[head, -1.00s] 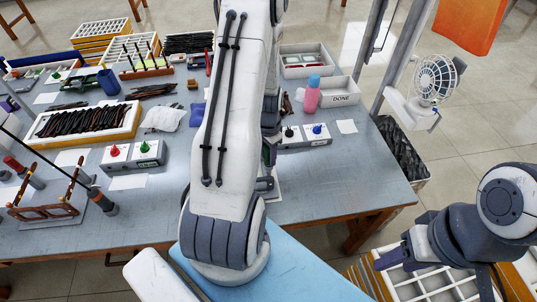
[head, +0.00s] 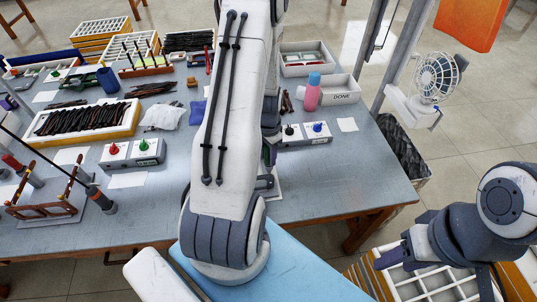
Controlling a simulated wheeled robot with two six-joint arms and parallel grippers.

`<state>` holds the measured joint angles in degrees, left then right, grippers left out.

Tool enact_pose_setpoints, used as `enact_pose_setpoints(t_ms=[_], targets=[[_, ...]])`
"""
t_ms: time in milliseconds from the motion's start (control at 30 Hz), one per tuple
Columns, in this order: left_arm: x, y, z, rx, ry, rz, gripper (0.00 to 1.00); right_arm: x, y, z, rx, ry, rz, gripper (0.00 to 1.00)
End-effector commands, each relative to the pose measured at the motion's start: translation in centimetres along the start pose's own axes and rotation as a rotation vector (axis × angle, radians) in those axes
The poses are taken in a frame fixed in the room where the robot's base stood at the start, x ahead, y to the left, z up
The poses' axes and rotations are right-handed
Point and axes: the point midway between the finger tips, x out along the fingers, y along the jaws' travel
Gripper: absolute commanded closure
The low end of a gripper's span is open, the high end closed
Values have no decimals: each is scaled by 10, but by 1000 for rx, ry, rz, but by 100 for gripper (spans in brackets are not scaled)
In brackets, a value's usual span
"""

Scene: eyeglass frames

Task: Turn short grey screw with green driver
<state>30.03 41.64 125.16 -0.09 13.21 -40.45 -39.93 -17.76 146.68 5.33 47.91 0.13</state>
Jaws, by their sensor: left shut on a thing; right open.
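My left arm stands upright across the middle of the view. Only a small dark purple part of my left gripper (head: 268,154) shows past its edge. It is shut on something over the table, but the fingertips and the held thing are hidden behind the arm. I cannot make out the green driver, the short grey screw or the eyeglass frame being worked on. My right gripper (head: 390,258), with purple fingers, is open and empty at the lower right, off the table's front edge.
Boxes with red and green knobs (head: 132,153) and black and blue knobs (head: 304,133) stand on the table (head: 350,195). A tray of dark frames (head: 85,119) is at left. A pink bottle (head: 312,96) stands by the DONE bin (head: 340,98). The front right tabletop is clear.

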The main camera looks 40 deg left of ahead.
Motion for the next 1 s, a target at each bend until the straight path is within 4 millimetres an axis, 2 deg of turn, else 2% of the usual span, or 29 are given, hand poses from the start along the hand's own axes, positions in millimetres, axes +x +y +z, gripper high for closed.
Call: enact_pose_setpoints(t_ms=[867,1000], targets=[[12,0,0,2,1,-1,100,9,1,0,0,0,0,50],[13,-1,0,112,1,-1,100,9,1,0,0,0,0,50]])
